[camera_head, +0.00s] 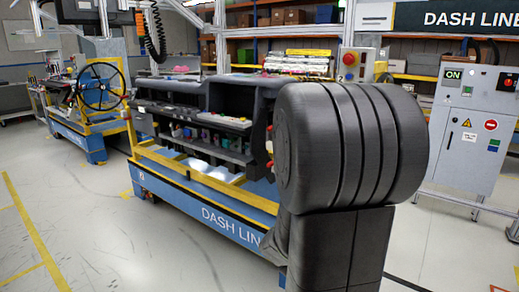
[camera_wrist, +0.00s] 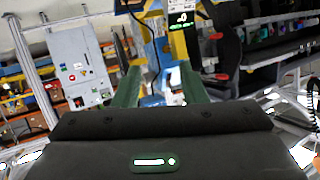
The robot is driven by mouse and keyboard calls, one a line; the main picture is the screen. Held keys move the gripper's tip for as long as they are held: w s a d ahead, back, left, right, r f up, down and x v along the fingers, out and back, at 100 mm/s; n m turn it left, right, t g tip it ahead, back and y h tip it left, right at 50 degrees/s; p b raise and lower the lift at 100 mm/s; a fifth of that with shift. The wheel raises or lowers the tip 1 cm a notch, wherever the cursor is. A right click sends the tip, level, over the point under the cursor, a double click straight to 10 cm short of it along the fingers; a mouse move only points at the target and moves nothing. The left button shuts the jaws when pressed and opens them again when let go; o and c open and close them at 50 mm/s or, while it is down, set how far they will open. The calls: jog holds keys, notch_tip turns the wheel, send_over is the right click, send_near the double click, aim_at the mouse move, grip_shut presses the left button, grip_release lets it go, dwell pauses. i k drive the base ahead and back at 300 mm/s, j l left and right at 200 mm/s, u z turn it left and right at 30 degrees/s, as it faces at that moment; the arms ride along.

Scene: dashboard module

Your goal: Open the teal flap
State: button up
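The dashboard module (camera_head: 232,100) is a dark grey unit on a blue and yellow cart in the head view. I cannot make out the teal flap for certain. Small teal patches (camera_head: 205,136) show among coloured parts in the module's lower opening, too small to identify. In the wrist view, my gripper (camera_wrist: 160,82) shows two dark green fingers spread apart with nothing held between them. It is not touching anything that I can see. In the head view my own dark arm covers the module's right end and hides the gripper.
The blue cart (camera_head: 215,217) has yellow rails along its front. A grey control cabinet (camera_head: 470,125) stands at the right and shows in the wrist view (camera_wrist: 80,65). A second cart with a steering wheel (camera_head: 100,86) stands at the left. The floor at front left is clear.

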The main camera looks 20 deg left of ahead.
aim_at(226, 144)
jog(key=i+j+u, duration=0.2)
jog(key=i+j, duration=0.4)
jog(key=i+j+u, duration=0.2)
jog(key=i+j, duration=0.4)
jog(key=i+j+u, duration=0.15)
jog(key=i+j, duration=0.3)
jog(key=i, duration=0.25)
